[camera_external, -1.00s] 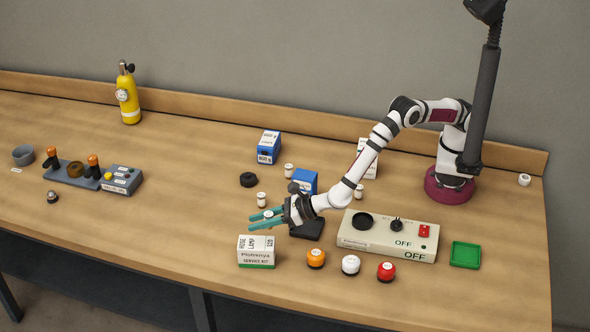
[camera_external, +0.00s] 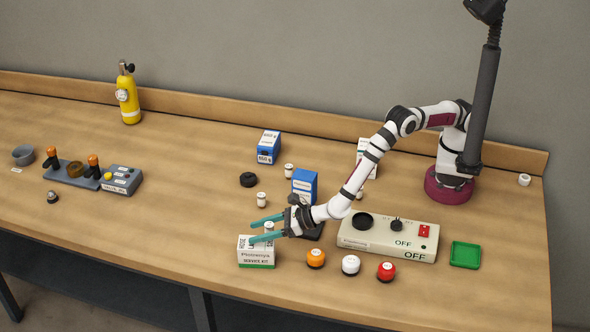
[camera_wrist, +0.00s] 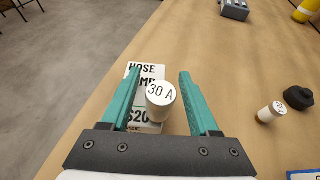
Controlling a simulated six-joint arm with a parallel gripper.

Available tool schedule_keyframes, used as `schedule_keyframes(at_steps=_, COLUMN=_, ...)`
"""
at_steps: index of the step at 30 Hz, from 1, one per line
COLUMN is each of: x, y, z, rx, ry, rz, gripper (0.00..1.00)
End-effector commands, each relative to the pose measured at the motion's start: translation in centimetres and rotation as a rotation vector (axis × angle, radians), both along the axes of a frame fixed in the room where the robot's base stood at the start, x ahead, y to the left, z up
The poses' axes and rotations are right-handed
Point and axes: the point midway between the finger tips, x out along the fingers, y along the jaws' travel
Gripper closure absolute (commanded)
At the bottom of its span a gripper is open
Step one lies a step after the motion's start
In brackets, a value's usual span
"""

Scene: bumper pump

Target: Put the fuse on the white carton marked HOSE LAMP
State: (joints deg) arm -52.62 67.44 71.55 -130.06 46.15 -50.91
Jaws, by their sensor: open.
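The white carton (camera_external: 256,253) marked HOSE LAMP stands near the table's front edge, with a green band at its base. Its lettered top (camera_wrist: 147,71) shows in the wrist view. A white fuse (camera_external: 269,225) with 30 A on its top appears to stand upright on the carton, near one side. In the wrist view the fuse (camera_wrist: 160,97) sits between the fingers, with a gap on each side, closer to the left finger. My gripper (camera_external: 258,229) is open around it. The near finger hides the fuse's foot in the external view, so contact there is unclear.
Other white fuses (camera_external: 262,199) (camera_external: 289,170) stand behind, near a black knob (camera_external: 248,180) and blue boxes (camera_external: 268,147) (camera_external: 304,186). Orange (camera_external: 315,258), white (camera_external: 350,265) and red (camera_external: 386,271) buttons line the front, before a control panel (camera_external: 375,240). The table left of the carton is clear.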

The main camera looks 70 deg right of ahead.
Motion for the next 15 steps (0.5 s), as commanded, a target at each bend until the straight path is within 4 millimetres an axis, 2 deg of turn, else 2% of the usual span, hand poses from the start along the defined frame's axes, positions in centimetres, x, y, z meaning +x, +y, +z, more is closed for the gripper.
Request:
schedule_keyframes(at_steps=4, x=-1.7, y=-0.4, z=0.9, rx=-0.001, ry=0.000, rz=0.001, gripper=0.39)
schedule_keyframes(at_steps=12, x=-7.8, y=-2.0, z=3.5, rx=0.001, ry=0.000, rz=0.002, gripper=0.39)
schedule_keyframes(at_steps=15, x=-9.4, y=-2.4, z=4.2, rx=0.001, ry=-0.001, rz=0.002, gripper=0.39)
